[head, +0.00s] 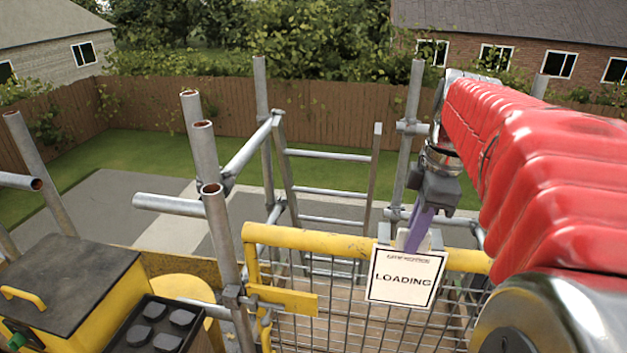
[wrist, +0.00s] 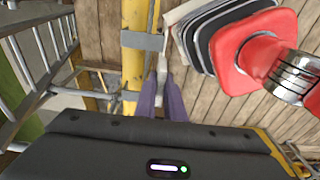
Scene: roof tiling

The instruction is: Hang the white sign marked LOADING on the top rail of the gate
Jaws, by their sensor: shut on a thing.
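The white sign marked LOADING (head: 405,279) hangs upright in front of the gate's yellow top rail (head: 325,241), facing me. Grey hooks (head: 384,233) rise from its top edge at the rail. My gripper (head: 416,238) is above the sign, its purple fingers shut on the sign's top middle. In the wrist view my fingers (wrist: 163,80) close on a pale tab beside the yellow rail (wrist: 134,75). A grey hook (wrist: 143,40) lies across the rail there. Whether the hooks bear on the rail I cannot tell.
The gate's mesh (head: 345,325) is below the rail. Scaffold poles (head: 222,240) stand to the left and a ladder (head: 330,190) behind. A yellow machine with a dark lid (head: 70,270) is at lower left. Wooden boards (wrist: 220,100) lie below in the wrist view.

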